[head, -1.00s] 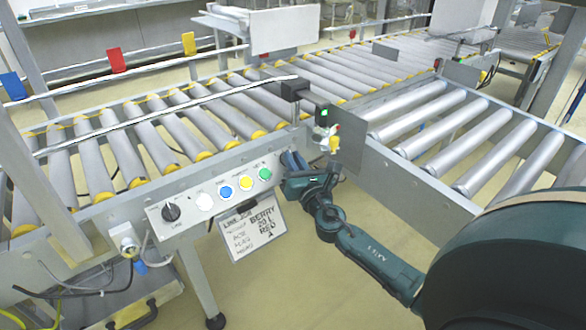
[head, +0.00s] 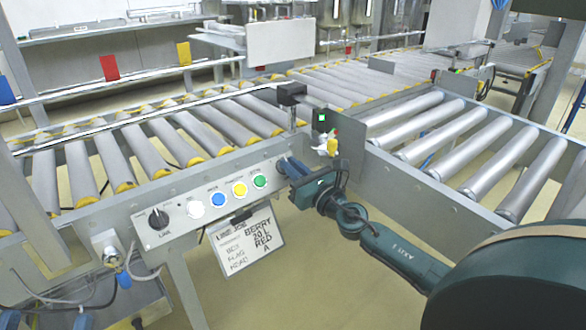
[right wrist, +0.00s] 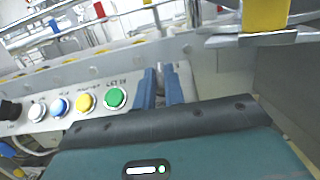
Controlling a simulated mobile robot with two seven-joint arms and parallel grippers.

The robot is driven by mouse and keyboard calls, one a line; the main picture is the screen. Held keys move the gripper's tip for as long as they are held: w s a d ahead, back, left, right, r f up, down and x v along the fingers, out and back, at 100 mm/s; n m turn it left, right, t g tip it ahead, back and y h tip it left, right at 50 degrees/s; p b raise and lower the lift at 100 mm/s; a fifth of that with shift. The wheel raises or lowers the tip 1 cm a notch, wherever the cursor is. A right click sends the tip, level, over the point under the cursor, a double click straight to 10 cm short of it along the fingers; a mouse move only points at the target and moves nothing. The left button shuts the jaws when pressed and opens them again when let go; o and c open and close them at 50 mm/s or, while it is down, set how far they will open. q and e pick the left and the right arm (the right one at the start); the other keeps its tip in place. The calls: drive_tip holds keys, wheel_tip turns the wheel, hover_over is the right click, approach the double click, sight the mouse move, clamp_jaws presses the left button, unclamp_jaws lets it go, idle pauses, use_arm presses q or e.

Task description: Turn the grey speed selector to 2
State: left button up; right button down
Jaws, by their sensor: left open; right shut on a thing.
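The control panel (head: 215,195) slopes along the front of the conveyor. My right gripper (head: 284,168) is at its right end, beside the green button. Its blue fingers, also in the right wrist view (right wrist: 161,88), are closed on a small grey part there, which I take to be the grey speed selector (right wrist: 161,74). It is almost fully hidden by the fingers, and its setting cannot be read. My left gripper (head: 66,323) shows only as blue fingertips at the bottom left edge, open, away from the panel.
White, blue, yellow and green (head: 259,181) buttons sit on the panel, with a black knob (head: 158,219) at its left. A job sign (head: 247,246) hangs below. A metal plate (head: 352,137) and small yellow-and-white figure-like item (head: 330,146) stand right of my right gripper.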

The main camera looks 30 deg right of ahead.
drive_tip(key=shift+r, duration=0.1)
drive_tip(key=c, duration=1.5)
unclamp_jaws()
use_arm(q)
drive_tip(key=r+m+h+b, duration=0.1)
drive_tip(key=m+h, duration=0.1)
drive_tip(key=r+m+h+b, duration=0.1)
drive_tip(key=r+h, duration=0.1)
drive_tip(key=r+m+h+b, duration=0.1)
drive_tip(key=m+b, duration=0.1)
drive_tip(key=shift+s+a+r+m+h, duration=0.2)
drive_tip(key=shift+s+r+m+h, duration=0.1)
drive_tip(key=shift+s+r+h, duration=0.1)
use_arm(e)
drive_tip(key=s, duration=0.4)
drive_tip(key=s+f, duration=0.1)
drive_tip(key=s, duration=0.3)
drive_tip(key=s+d+f, duration=0.1)
drive_tip(key=s, duration=0.4)
drive_tip(key=shift+f, duration=0.15)
